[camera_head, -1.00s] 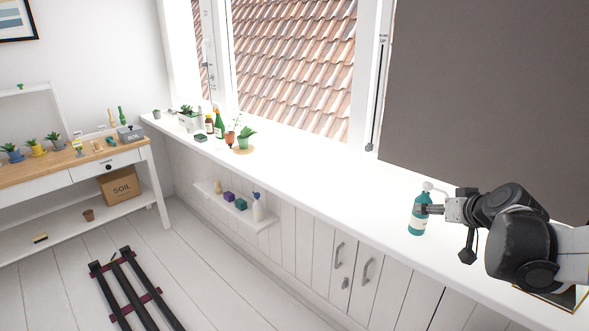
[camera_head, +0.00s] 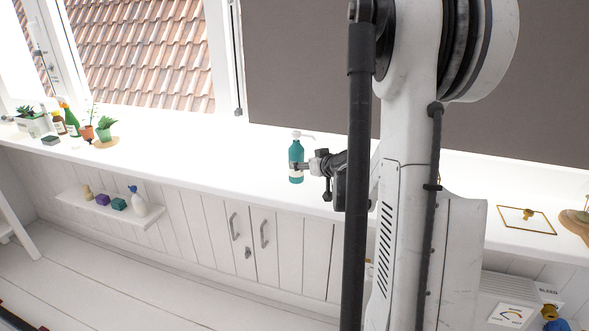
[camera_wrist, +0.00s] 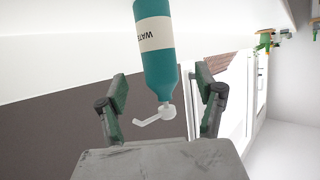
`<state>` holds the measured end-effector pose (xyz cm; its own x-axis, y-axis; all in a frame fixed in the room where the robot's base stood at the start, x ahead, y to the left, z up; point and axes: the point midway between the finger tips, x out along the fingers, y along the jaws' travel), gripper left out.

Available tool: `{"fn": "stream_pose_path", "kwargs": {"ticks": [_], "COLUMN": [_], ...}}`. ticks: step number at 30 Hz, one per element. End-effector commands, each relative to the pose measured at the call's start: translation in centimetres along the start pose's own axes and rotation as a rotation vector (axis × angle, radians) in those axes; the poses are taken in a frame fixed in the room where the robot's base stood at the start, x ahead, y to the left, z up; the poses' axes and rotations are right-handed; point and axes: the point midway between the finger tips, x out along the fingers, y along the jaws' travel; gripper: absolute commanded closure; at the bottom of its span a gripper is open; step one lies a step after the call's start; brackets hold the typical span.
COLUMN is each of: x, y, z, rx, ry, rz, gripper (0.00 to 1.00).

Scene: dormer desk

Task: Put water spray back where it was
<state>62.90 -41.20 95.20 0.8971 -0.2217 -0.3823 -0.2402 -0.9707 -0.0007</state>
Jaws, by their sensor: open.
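The water spray (camera_head: 296,151) is a teal bottle with a white pump top, standing upright on the white window sill (camera_head: 240,152). My gripper (camera_head: 302,166) is at the bottle's right side, low on its body. In the wrist view the bottle (camera_wrist: 156,62), with a label reading "WATE...", appears upside down. Its white nozzle lies between the two spread fingers of my gripper (camera_wrist: 162,92). The fingers are open, with visible gaps on both sides of the bottle. Whether a finger touches it in the body view is too small to tell.
Potted plants (camera_head: 106,127) and bottles (camera_head: 70,120) stand at the sill's left end. A small wall shelf (camera_head: 100,208) below holds a white bottle with a blue top (camera_head: 137,202) and small blocks. A gold-edged frame (camera_head: 526,228) lies at right. The sill left of the water spray is clear.

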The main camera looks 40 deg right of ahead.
Motion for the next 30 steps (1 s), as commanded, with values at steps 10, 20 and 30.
{"fn": "stream_pose_path", "kwargs": {"ticks": [10, 20, 30], "x": [3.2, 6.7, 8.3], "y": [0.0, 0.3, 0.3], "z": [0.0, -0.3, -0.3], "rx": [0.000, -0.002, -0.001], "ry": [-0.001, 0.000, 0.000], "rz": [-0.001, -0.001, 0.000], "gripper": [0.32, 0.32, 0.32]}}
